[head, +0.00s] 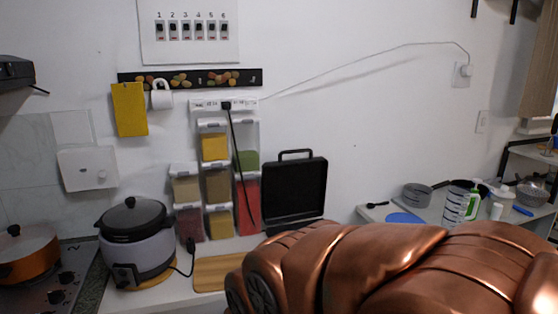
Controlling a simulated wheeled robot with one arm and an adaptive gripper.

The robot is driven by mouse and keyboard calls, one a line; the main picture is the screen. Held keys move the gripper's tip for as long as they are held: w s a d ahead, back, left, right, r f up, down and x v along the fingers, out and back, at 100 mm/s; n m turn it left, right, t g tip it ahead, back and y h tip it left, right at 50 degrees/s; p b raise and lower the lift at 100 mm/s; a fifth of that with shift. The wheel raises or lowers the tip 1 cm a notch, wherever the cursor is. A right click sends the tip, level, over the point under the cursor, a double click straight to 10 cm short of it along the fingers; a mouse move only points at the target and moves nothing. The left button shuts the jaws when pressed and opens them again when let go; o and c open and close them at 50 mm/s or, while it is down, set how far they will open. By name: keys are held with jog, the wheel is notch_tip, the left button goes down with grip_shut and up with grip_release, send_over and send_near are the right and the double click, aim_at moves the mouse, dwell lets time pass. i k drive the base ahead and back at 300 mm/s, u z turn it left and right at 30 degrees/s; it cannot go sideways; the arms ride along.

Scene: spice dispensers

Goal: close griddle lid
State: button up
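The griddle lid (295,190) is a black, ribbed rectangular panel with a handle on its top edge. It stands open and upright near the white wall, at the back of the counter. The lower part of the griddle is mostly hidden behind my copper-coloured arm, which fills the bottom right of the head view. My gripper is not in view, so its place relative to the lid cannot be seen.
Spice dispensers (217,185) hang left of the lid. A rice cooker (132,240) and a wooden board (215,273) are on the counter. An orange pot (28,258) is on the stove. A side table (385,214) at right holds dishes.

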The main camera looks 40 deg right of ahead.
aim_at(293, 190)
jog(key=u, duration=0.15)
jog(key=k, duration=0.4)
jog(key=z, duration=1)
jog(key=i, duration=0.55)
